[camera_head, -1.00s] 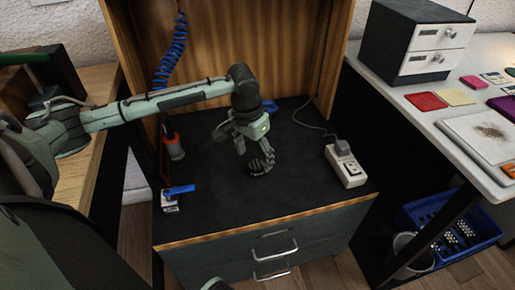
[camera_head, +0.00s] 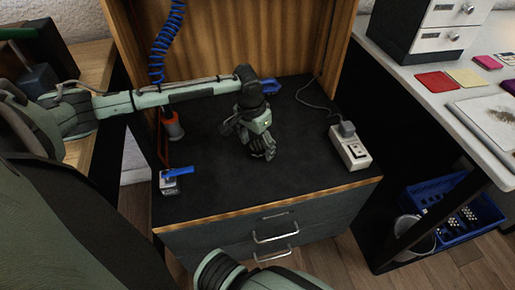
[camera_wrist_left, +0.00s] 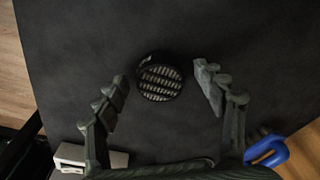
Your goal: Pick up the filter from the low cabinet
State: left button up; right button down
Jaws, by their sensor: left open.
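The filter (camera_wrist_left: 160,82) is a short round black piece with a pale slatted face. In the left wrist view it lies on the dark top of the low cabinet (camera_head: 235,190). My left gripper (camera_wrist_left: 163,92) is open, with one finger on each side of the filter and a visible gap to both. In the head view my left gripper (camera_head: 262,148) points down over the middle of the cabinet top, and I cannot clearly make out the filter there. My right gripper is out of view.
A white power strip (camera_head: 350,149) lies right of the gripper, and a blue-handled tool (camera_head: 268,86) behind it. A blue-levered piece (camera_head: 174,176) sits at the front left. A red-and-grey item (camera_head: 172,127) stands at the left. Wooden panels enclose the back.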

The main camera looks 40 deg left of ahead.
pick_arm(q)
jog(key=c, duration=1.2)
jog(key=shift+r, duration=0.2)
